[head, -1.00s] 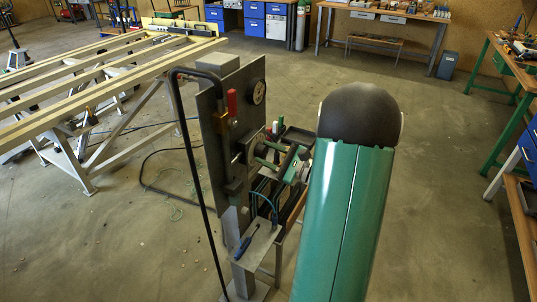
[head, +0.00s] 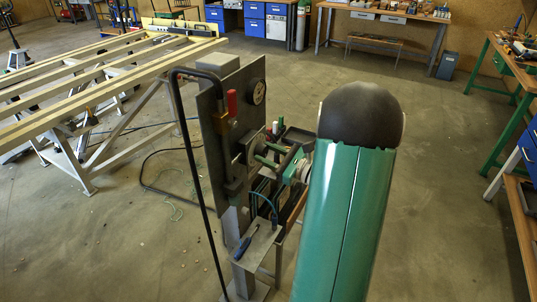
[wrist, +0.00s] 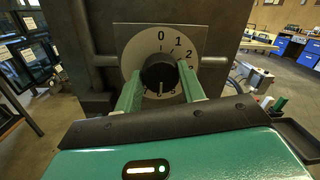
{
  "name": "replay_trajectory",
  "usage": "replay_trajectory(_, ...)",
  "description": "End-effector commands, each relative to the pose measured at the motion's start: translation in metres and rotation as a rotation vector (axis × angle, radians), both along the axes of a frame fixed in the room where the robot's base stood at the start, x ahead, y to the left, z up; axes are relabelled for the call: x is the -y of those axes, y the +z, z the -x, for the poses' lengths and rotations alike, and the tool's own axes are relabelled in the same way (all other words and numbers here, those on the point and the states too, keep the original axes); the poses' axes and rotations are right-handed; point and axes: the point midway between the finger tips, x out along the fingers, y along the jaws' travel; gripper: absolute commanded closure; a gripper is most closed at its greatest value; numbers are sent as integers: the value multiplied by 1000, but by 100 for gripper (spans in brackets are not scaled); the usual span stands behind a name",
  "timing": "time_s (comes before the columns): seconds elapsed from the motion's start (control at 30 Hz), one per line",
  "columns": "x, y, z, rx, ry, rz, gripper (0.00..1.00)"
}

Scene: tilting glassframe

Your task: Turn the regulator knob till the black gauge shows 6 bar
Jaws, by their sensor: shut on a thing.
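The round black regulator knob (wrist: 159,72) sits in the middle of a pale numbered dial (wrist: 132,58) in the wrist view. The numbers 0, 1 and 2 are readable at its top and right; the lower ones are partly hidden. My gripper (wrist: 160,80) has its two green fingers on either side of the knob, shut on it. In the head view my gripper (head: 268,155) reaches the panel from the right.
The upright grey panel (head: 211,130) carries a red-handled lever (head: 232,104) left of the gauge. A black bent bar (head: 192,170) stands in front. A dark tray (head: 298,137) lies behind my gripper. Open floor (head: 440,210) is at the right.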

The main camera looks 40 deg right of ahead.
Motion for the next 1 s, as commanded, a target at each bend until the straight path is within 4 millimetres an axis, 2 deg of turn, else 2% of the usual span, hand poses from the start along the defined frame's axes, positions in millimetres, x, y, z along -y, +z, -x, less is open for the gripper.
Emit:
replay_trajectory(0.07,0,1,0,1,0,1,83)
replay_trajectory(0.1,0,1,0,1,0,1,59)
replay_trajectory(0.2,0,1,0,1,0,1,39)
replay_trajectory(0.5,0,0,1,0,0,1,39)
replay_trajectory(0.63,4,-1,9,0,-2,2,39)
replay_trajectory(0.77,10,-3,30,0,-5,1,39)
replay_trajectory(1.0,26,-7,81,0,-5,0,39)
